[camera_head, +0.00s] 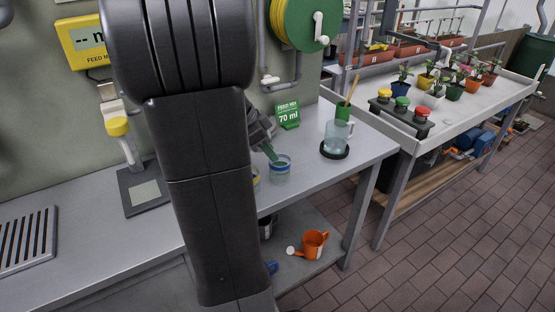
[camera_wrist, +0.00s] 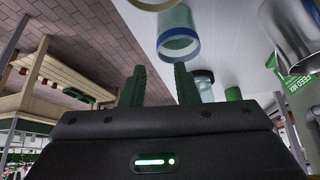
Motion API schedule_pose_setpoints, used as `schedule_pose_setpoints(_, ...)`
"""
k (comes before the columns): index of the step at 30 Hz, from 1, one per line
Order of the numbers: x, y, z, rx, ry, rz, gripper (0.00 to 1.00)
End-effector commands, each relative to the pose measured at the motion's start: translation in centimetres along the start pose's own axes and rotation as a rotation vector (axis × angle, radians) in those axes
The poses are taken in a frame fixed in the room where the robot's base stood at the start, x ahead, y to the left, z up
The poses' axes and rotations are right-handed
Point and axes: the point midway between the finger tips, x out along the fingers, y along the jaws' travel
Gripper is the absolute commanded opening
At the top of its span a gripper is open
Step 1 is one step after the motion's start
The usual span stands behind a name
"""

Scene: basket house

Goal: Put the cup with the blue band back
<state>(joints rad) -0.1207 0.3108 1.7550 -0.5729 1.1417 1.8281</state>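The cup with the blue band (camera_head: 281,174) is a clear cup standing upright on the grey bench, just right of my arm. In the wrist view the same cup (camera_wrist: 179,35) is upside down in the picture, its blue-banded end towards my fingertips. My gripper (camera_head: 269,152) has green fingers at the cup's upper left in the head view; my arm hides part of it. In the wrist view my gripper (camera_wrist: 159,72) is open, with nothing between its fingers. A yellow-banded cup (camera_head: 256,176) stands next to the blue-banded cup, mostly hidden by my arm.
A clear jug (camera_head: 337,138) on a black base and a green cup with sticks (camera_head: 342,110) stand to the right. A metal vessel (camera_wrist: 290,35) shows at the wrist view's right. An orange can (camera_head: 313,244) is on the lower shelf.

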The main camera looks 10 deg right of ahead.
Motion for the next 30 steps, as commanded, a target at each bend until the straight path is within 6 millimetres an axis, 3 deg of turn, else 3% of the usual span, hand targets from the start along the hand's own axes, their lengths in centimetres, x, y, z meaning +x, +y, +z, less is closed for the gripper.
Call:
schedule_pose_setpoints(6,-3.9,-0.1,0.0,-0.001,0.000,-0.003,0.28)
schedule_pose_setpoints(12,-5.1,0.0,0.0,-0.001,0.000,0.000,0.28)
schedule_pose_setpoints(23,-5.0,0.0,0.0,-0.001,0.000,0.002,0.28)
schedule_pose_setpoints(30,-2.3,0.1,0.0,0.000,0.000,0.006,0.28)
